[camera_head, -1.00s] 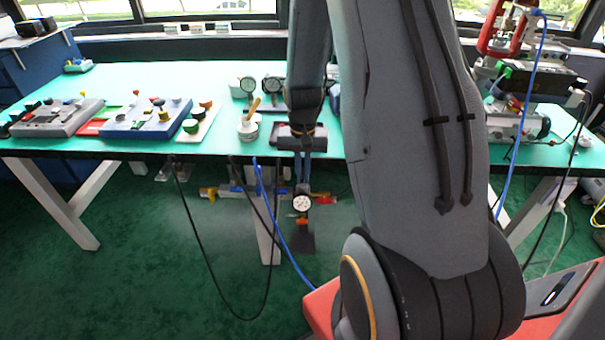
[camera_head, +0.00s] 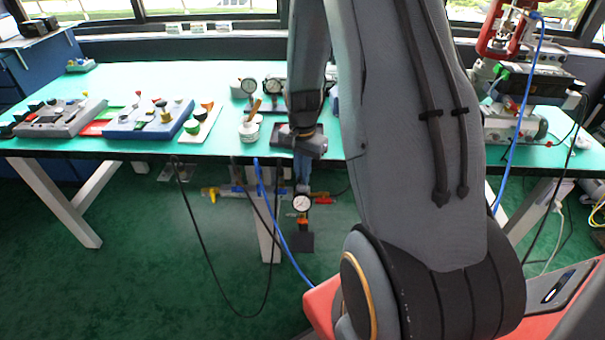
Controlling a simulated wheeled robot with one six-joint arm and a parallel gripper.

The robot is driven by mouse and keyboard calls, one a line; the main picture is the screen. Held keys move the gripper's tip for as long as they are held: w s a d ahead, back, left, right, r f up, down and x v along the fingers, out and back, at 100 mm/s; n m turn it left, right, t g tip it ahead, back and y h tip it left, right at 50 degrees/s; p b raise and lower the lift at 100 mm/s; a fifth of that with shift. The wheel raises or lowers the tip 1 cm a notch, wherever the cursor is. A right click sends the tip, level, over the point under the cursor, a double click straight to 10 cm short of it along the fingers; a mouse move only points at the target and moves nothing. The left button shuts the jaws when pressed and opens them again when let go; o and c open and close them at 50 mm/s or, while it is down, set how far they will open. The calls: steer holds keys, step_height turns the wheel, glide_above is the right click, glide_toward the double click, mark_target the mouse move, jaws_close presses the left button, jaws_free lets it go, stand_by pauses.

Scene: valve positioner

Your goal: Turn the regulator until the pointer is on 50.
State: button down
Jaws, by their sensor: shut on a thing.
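A round white dial gauge (camera_head: 302,202) with a dark rim faces me below the front edge of the table. A small orange part and a dark block sit under it. The dial's pointer and numbers are too small to read. My gripper (camera_head: 302,180) points straight down in front of the table edge, with its fingers just above the dial. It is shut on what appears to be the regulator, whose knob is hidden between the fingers.
The green table (camera_head: 140,77) carries a grey panel (camera_head: 60,118), a blue panel (camera_head: 150,120) and a white pot (camera_head: 248,131) with a wooden handle. Pipework (camera_head: 225,191) runs under the table edge. A blue hose (camera_head: 280,233) and black cables hang close by.

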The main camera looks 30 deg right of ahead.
steer(key=shift+w, duration=0.1)
stand_by(0.4)
steer(key=c, duration=1.9)
jaws_free()
steer(key=shift+o, duration=0.2)
steer(key=shift+r, duration=0.1)
step_height(320, 180, up, 8)
steer(key=shift+f+b, duration=0.15)
steer(key=shift+b, duration=0.25)
steer(key=s+a+r+n, duration=0.3)
steer(key=s+a+n, duration=0.3)
steer(key=s+a, duration=0.1)
steer(key=s+a+r+n, duration=0.3)
steer(key=s+a+n, duration=0.3)
steer(key=s+a, duration=0.2)
steer(key=shift+s+a+r, duration=0.15)
steer(key=shift+s+r, duration=0.05)
steer(key=shift+r, duration=0.15)
